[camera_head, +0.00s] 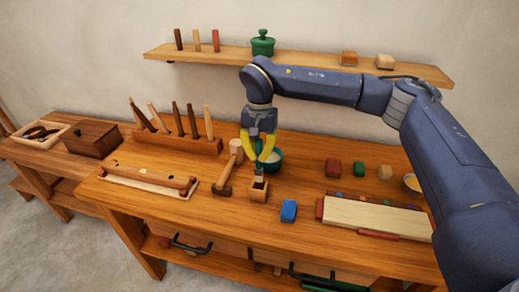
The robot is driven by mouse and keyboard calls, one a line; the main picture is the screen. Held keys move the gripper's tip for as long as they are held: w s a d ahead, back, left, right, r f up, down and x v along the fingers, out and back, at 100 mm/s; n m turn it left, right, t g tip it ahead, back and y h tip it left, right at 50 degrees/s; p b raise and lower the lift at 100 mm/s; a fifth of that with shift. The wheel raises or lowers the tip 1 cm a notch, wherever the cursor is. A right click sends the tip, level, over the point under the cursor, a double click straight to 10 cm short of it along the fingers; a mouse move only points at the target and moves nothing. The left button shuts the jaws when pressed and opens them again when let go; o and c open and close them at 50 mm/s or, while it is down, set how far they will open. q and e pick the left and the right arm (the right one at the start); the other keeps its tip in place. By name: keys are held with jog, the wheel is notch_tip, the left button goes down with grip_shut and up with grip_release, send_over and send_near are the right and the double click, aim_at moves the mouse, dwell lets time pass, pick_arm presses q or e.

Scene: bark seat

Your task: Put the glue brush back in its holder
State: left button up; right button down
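My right gripper (259,164) reaches down from the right arm, its yellow fingers pointing down and their tips close together. They look shut on a small, slim thing that seems to be the glue brush (259,172); most of it is hidden by the fingers. Its lower end is right at the small square wooden holder (258,192), which has a dark opening on top. I cannot tell whether the brush is inside the opening or just above it. A green bowl (276,165) with pale contents is just behind the fingers. My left gripper is not in view.
A wooden mallet (226,186) lies close left of the holder, and a blue block (288,211) sits to its right. A tool rack (178,143) stands behind left. A pale board (376,217) lies at right. Small blocks (333,168) are behind it.

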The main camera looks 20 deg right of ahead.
aim_at(259, 170)
jog(key=shift+f, duration=3.2)
jog(key=shift+f, duration=0.3)
jog(key=c, duration=1.5)
grip_release()
jog(key=shift+r, duration=0.1)
jog(key=r, duration=0.7)
jog(key=w+r, duration=0.1)
jog(key=r, duration=0.3)
jog(key=shift+d+r, duration=0.3)
jog(key=shift+r, duration=0.05)
